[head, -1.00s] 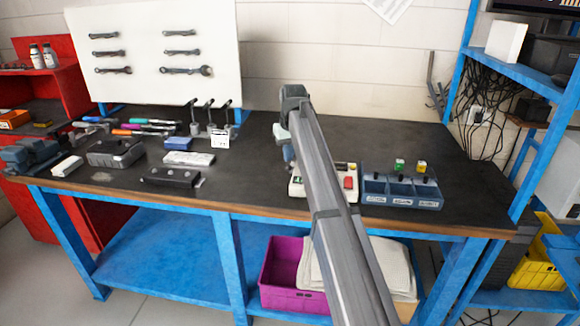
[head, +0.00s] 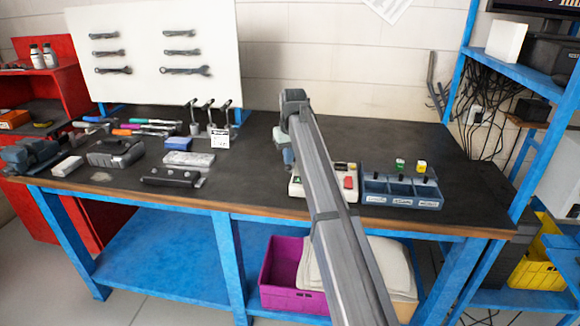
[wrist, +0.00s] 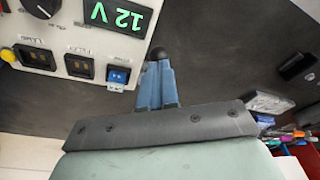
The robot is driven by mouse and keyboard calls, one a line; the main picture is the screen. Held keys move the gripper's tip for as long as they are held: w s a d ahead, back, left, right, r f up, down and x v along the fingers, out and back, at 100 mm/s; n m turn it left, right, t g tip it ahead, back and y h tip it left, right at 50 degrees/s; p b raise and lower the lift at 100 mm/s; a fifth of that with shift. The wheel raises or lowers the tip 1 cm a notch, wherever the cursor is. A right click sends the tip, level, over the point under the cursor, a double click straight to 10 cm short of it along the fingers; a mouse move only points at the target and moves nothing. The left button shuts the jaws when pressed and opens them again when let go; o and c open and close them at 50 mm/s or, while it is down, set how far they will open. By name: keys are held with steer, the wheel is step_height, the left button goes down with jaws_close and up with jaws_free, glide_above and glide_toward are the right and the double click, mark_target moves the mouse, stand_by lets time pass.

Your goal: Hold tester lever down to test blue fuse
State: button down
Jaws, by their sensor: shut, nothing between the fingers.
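The tester (wrist: 100,40) shows in the wrist view as a pale panel with a lit green 12 V display (wrist: 119,15). The blue fuse (wrist: 118,76) sits in the panel's socket nearest my gripper. The lever's black ball knob (wrist: 158,53) is right at my fingertips; whether they touch cannot be told. My gripper (wrist: 157,66) is shut and empty, its two blue-grey fingers together. In the head view the tester (head: 350,182) is partly hidden behind my arm, and my gripper (head: 288,158) is low at its left edge. The lever is hidden there.
Tools and boxes crowd the left of the bench (head: 365,135). The back middle and right of the bench are clear.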

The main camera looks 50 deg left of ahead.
mark_target(288, 168)
steer(key=shift+f, duration=0.25)
steer(key=shift+f, duration=0.4)
steer(key=shift+s+d+f, duration=0.2)
steer(key=shift+f, duration=0.6)
steer(key=shift+s+d+f, duration=0.15)
steer(key=shift+f, duration=0.65)
stand_by(1.4)
steer(key=shift+r, duration=0.1)
stand_by(1.6)
steer(key=shift+r, duration=4.45)
